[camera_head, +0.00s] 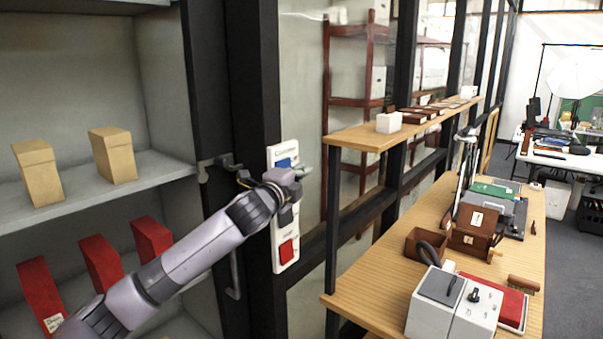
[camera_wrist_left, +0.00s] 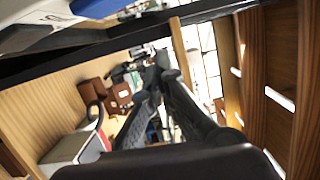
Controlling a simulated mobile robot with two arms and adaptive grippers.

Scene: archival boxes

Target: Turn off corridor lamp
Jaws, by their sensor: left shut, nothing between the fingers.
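A tall white switch panel (camera_head: 287,238) is fixed to the dark post left of the wooden shelves in the head view. It has a blue switch (camera_head: 284,163) near the top and a red switch (camera_head: 286,251) near the bottom. My left gripper (camera_head: 303,172) is shut and empty, in front of the panel's upper part beside the blue switch. It hides the panel's middle. I cannot tell whether it touches the panel. In the left wrist view the shut fingers (camera_wrist_left: 160,65) point away, and part of a blue switch (camera_wrist_left: 95,7) shows at the top edge. My right gripper is not seen.
A wooden workbench (camera_head: 385,284) with a grey-white device (camera_head: 452,307) and brown boxes stands at the right. A wooden shelf (camera_head: 352,139) juts out above it. Grey shelving (camera_head: 160,172) with tan and red boxes is at the left.

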